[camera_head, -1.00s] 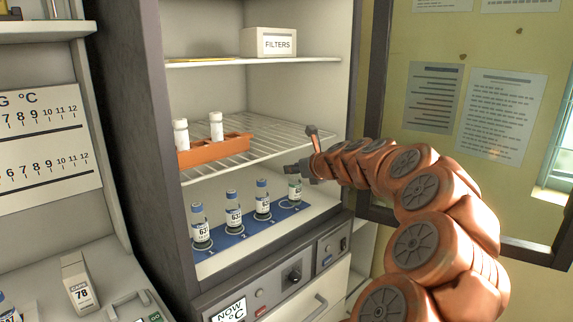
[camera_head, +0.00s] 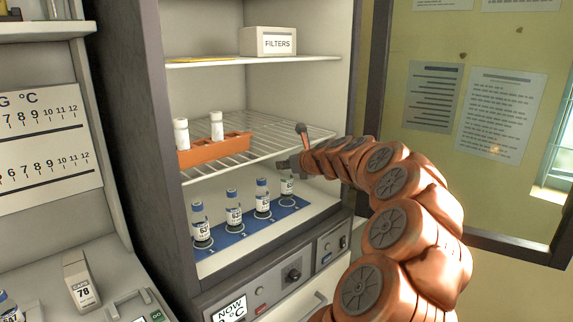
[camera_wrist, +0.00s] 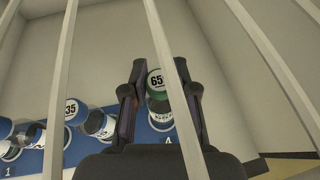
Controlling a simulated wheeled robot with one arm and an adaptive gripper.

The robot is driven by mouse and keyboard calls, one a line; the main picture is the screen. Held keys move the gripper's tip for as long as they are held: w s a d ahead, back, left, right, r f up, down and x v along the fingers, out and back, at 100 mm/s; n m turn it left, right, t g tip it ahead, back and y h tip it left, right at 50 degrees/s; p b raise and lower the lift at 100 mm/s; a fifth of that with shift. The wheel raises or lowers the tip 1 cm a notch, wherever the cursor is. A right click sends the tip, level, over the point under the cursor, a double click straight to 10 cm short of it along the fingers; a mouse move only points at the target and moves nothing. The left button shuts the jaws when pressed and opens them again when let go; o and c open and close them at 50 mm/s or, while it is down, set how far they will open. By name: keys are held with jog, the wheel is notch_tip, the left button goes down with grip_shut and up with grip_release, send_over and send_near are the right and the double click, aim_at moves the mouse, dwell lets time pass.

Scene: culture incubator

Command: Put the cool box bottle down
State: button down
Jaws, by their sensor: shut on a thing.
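My gripper (camera_head: 290,164) reaches under the wire shelf into the open cabinet. It is shut on a small bottle (camera_head: 287,187) with a white label. In the wrist view the bottle's green cap reads 65 (camera_wrist: 155,80), between the two dark fingers (camera_wrist: 166,84). The bottle is at the right end of the blue mat (camera_head: 228,246), by the circle marked 4. Its base seems slightly above the mat in the head view; contact is hard to tell. Three blue-capped bottles (camera_head: 233,210) stand upright on the other circles to the left.
The wire shelf (camera_head: 265,140) lies just above my gripper, and its bars cross the wrist view. An orange rack (camera_head: 215,149) with two white bottles stands on it. A FILTERS box (camera_head: 268,42) is higher up. The cabinet's right wall is close to the held bottle.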

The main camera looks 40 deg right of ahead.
jog(key=shift+f, duration=0.5)
jog(key=c, duration=0.9)
grip_release()
jog(key=shift+d+r, duration=0.1)
jog(key=shift+r, duration=0.5)
jog(key=b+v, duration=0.1)
jog(key=v, duration=1.1)
